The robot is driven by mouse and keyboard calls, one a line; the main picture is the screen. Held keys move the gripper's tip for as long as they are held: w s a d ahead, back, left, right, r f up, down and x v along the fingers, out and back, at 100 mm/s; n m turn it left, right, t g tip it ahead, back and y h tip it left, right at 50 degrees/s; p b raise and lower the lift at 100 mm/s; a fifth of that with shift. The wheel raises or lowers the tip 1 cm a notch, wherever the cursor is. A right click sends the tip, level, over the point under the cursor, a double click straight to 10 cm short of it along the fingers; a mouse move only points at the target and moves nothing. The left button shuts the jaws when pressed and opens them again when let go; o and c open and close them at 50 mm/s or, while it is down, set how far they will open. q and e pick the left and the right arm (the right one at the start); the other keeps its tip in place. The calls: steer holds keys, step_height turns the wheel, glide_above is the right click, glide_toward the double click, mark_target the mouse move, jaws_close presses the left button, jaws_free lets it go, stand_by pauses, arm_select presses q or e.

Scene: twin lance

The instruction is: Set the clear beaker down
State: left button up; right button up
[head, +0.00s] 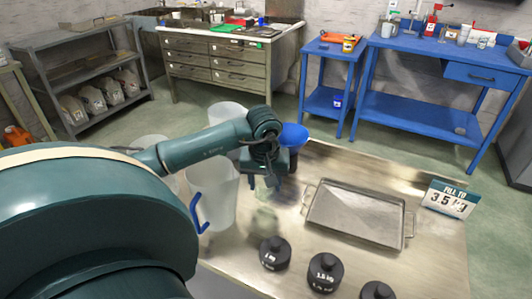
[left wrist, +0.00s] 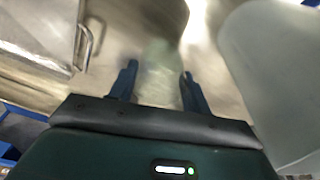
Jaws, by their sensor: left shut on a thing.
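The clear beaker (head: 264,220) is faint and see-through, low over the metal table (head: 315,165), left of the metal tray (head: 350,212). My left gripper (head: 263,184) points down at it from above. In the left wrist view the beaker (left wrist: 158,72) shows as a pale blur between the two fingers of my left gripper (left wrist: 158,85), which is shut on it. I cannot tell whether its base touches the table. My right gripper is not in view.
A large frosted jug (head: 218,190) with a blue handle stands close left of the beaker. Black weights (head: 275,253) line the front. A blue funnel-like piece (head: 293,135) is behind my gripper.

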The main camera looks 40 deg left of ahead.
mark_target(265, 192)
arm_select(q)
steer(key=shift+f, duration=1.7)
steer(key=shift+f, duration=0.2)
steer(key=o, duration=1)
steer(key=shift+o, duration=0.2)
steer(key=shift+r, duration=0.15)
